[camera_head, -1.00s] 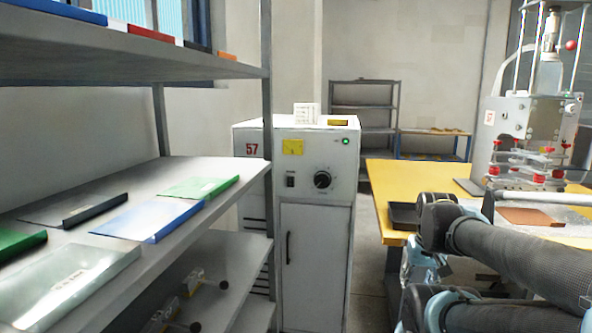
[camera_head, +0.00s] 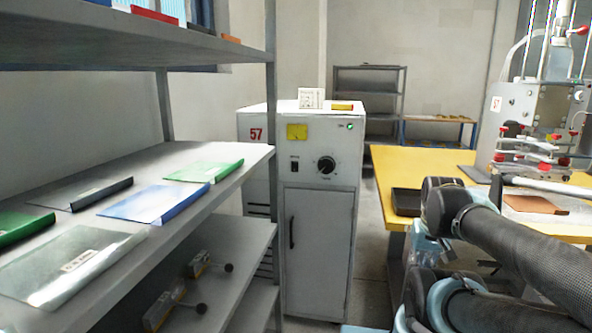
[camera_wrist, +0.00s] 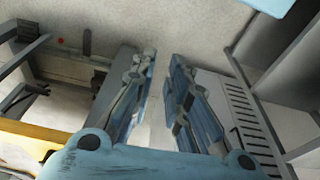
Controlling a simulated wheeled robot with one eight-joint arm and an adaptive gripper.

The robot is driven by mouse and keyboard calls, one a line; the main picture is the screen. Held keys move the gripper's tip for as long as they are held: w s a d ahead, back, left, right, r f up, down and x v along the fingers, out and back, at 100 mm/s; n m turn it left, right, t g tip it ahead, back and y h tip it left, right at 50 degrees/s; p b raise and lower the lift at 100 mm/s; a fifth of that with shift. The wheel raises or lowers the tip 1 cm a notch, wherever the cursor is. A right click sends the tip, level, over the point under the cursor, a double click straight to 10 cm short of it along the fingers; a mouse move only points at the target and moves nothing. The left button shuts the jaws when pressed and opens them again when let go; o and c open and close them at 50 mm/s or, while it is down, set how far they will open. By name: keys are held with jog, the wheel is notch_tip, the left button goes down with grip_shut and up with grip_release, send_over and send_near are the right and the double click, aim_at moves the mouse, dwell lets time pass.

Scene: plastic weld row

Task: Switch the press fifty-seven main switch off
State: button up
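A white cabinet (camera_head: 318,225) marked with a red 57 stands in the middle of the head view. Its front panel has a small black rocker switch (camera_head: 295,166) at left, a black round knob (camera_head: 326,165), a yellow label and a green lamp (camera_head: 349,126). The switch's position is too small to tell. My gripper (camera_wrist: 160,85) shows in the wrist view with its two blue-grey fingers apart and nothing between them. It is apart from the switch. In the head view my arm is at lower right and the fingers are not visible.
A grey shelf (camera_head: 225,160) with coloured folders stands at left, close to the cabinet. A yellow table (camera_head: 400,165) with a black tray (camera_head: 405,201) and a press (camera_head: 535,110) stands at right. A floor gap lies between cabinet and table. A white card (camera_head: 310,98) stands on the cabinet.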

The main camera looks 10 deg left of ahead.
aim_at(298, 165)
jog(key=w+a+r+n, duration=0.1)
jog(key=w+a+r, duration=0.1)
jog(key=w+r, duration=0.1)
jog(key=w+a+r+n+t, duration=0.1)
jog(key=w+a+r+n, duration=0.1)
jog(key=w, duration=0.2)
jog(key=w+a+r+n, duration=0.2)
jog(key=w+r, duration=0.1)
jog(key=w, duration=0.1)
jog(key=shift+a+r+y, duration=0.15)
jog(key=shift+r+y, duration=0.2)
jog(key=shift+y, duration=0.05)
grip_shut()
jog(key=w+a+r+n+t+y, duration=0.1)
jog(key=w+a+r+n, duration=0.2)
jog(key=a, duration=0.7)
jog(key=w+a+r+n+y, duration=0.1)
jog(key=w+a+r+n, duration=0.3)
jog(key=w+a+r, duration=0.2)
jog(key=w+a+r+n+t+y, duration=0.1)
jog(key=w+a+r+n, duration=0.3)
jog(key=w+a, duration=0.4)
jog(key=a+y, duration=0.1)
jog(key=a, duration=0.5)
jog(key=shift+a+r+t, duration=0.25)
jog(key=shift+r+t, duration=0.05)
jog(key=shift+r, duration=0.05)
jog(key=shift+w+f, duration=0.1)
